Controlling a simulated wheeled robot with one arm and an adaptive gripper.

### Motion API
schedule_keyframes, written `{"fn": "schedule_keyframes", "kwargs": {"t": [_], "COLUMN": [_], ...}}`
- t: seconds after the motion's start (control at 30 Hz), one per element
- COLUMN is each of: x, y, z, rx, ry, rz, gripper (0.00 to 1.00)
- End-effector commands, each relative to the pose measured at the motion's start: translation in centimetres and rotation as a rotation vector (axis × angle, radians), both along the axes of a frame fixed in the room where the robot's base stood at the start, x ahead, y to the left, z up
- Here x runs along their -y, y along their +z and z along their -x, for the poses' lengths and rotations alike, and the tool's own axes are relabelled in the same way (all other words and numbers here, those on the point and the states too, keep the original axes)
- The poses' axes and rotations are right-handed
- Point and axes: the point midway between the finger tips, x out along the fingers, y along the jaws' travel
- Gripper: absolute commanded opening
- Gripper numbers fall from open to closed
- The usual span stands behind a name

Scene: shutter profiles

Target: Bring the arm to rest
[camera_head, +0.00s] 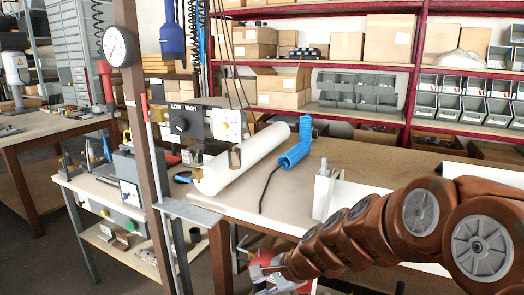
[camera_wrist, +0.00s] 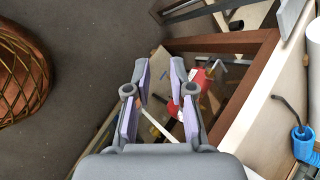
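My gripper (camera_wrist: 159,68) is open in the wrist view, with its two grey fingers and lilac pads apart. Nothing is held between them; the lower part of a bench and the floor show behind. In the head view, the gripper (camera_head: 272,272) hangs at the bottom, low beside the front edge of the workbench, and is partly cut off by the frame. My brown arm (camera_head: 385,222) reaches from the right side down to it, covering part of the bench.
On the workbench (camera_head: 370,160) lie a white cylinder (camera_head: 243,160) and a blue tool (camera_head: 293,153). A post (camera_head: 146,130) with a gauge (camera_head: 121,46) and a side table stand left. Shelves with boxes line the back. A red object (camera_wrist: 203,78) sits near the fingers in the wrist view.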

Motion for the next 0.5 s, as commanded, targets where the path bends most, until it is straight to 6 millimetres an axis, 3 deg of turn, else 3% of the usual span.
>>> {"fn": "schedule_keyframes", "kwargs": {"t": [0.03, 0.27, 0.5], "x": [0.3, 3.2, 8.9], "y": [1.9, 5.1, 7.7], "z": [1.8, 10.4, 19.2], "rx": [0.025, 0.075, 0.055], "ry": [0.080, 0.457, 0.805], "rz": [0.039, 0.226, 0.426], "gripper": [0.23, 0.23, 0.23]}}
